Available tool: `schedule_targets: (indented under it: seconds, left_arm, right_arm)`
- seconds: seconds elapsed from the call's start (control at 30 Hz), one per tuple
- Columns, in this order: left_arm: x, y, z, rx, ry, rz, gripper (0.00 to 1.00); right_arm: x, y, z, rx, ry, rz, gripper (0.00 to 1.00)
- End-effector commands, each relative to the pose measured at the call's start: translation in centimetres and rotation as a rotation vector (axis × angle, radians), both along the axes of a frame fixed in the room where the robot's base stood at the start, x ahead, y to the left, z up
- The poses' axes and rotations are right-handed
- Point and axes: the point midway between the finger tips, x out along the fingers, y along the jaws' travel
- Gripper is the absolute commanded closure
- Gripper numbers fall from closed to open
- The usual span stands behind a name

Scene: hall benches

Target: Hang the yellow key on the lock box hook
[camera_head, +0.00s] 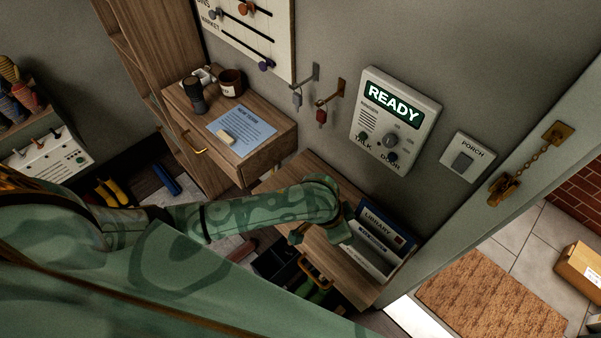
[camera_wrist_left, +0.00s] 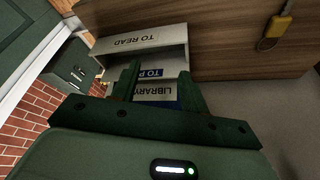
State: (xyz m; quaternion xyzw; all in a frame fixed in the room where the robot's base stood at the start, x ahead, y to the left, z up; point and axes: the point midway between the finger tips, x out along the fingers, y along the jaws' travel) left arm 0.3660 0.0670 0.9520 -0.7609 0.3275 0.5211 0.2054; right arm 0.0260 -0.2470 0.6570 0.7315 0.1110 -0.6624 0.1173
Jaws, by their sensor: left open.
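The yellow key (camera_wrist_left: 279,27) shows in the left wrist view at the upper right, a yellow tag with a dark loop against a wooden surface. I do not make it out in the head view. A dark box (camera_wrist_left: 72,69) by the brick wall shows in the left wrist view; I cannot tell whether it is the lock box, and no hook is clear on it. My left gripper (camera_wrist_left: 156,84) is open and empty, pointing at the library sorter and apart from the key. In the head view its fingers are largely hidden by my arm. My right gripper is not in view.
The library sorter (camera_head: 374,243) stands on the low wooden bench (camera_head: 349,284). Wall hooks hold a grey tag (camera_head: 297,98) and a red tag (camera_head: 321,116). The READY panel (camera_head: 395,118) is on the wall. The doorway at right is open, with a doormat (camera_head: 492,297) and a parcel (camera_head: 580,268).

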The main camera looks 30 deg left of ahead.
Motion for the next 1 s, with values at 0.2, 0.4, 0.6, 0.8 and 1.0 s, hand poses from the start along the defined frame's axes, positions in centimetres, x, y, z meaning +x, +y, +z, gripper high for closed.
schedule_targets:
  seconds: [0.2, 0.4, 0.6, 0.8, 1.0]
  left_arm:
    - [5.3, 8.5, -1.0, 0.16, 0.227, 0.219, 0.55]
    - [8.2, 14.5, 0.1, 0.227, 0.303, 0.425, 0.55]
    - [8.5, 15.1, -0.3, 0.232, 0.312, 0.452, 0.55]
    - [8.5, 15.1, -1.7, 0.232, 0.312, 0.449, 0.55]
    - [8.5, 15.1, -3.5, 0.232, 0.312, 0.448, 0.55]
  right_arm:
    - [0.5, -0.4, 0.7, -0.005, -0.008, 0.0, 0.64]
    - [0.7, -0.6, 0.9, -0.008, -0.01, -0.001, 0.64]
    - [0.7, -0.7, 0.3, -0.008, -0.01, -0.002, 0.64]
    - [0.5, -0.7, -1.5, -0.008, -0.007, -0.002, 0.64]
    - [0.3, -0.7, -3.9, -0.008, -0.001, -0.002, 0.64]
